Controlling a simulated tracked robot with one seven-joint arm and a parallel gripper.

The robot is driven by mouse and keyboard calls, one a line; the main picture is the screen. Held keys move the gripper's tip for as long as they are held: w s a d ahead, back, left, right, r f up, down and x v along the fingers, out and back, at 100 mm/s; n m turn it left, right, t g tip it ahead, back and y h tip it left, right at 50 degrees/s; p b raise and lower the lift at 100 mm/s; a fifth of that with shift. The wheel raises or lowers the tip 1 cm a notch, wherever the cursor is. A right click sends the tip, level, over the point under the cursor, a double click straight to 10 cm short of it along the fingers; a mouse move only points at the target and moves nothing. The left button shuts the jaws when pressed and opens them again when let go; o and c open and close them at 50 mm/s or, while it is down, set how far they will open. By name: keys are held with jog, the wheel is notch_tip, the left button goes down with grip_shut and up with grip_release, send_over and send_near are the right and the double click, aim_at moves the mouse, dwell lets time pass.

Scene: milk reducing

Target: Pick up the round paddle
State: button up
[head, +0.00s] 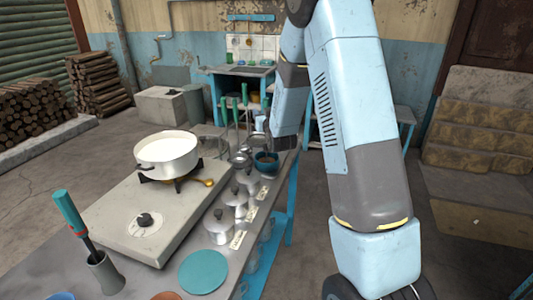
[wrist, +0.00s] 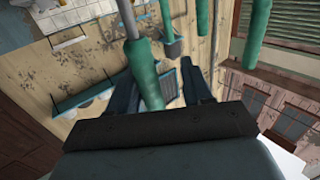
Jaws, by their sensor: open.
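Several utensils with green handles (head: 235,111) hang or stand upright together at the far end of the bench in the head view. I cannot tell which one is the round paddle, as their lower ends are small or hidden. My gripper (wrist: 162,92) is open in the wrist view. One green handle (wrist: 143,72) shows at the fingers, close to the left one; I cannot tell whether it touches. More green handles (wrist: 257,30) show beyond, to the right. In the head view my gripper is near the utensils, partly hidden by my arm.
A white pot (head: 167,156) of white liquid stands on the stove (head: 150,212). Lidded metal pots (head: 219,226) line the bench beside it. A teal disc (head: 203,271) lies at the front. A green-handled tool (head: 70,214) stands in a metal holder (head: 104,273) at front left.

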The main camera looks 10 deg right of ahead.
jog(key=shift+d, duration=0.6)
jog(key=shift+c, duration=0.9)
jog(key=shift+d, duration=0.1)
grip_shut()
jog(key=shift+r, duration=0.1)
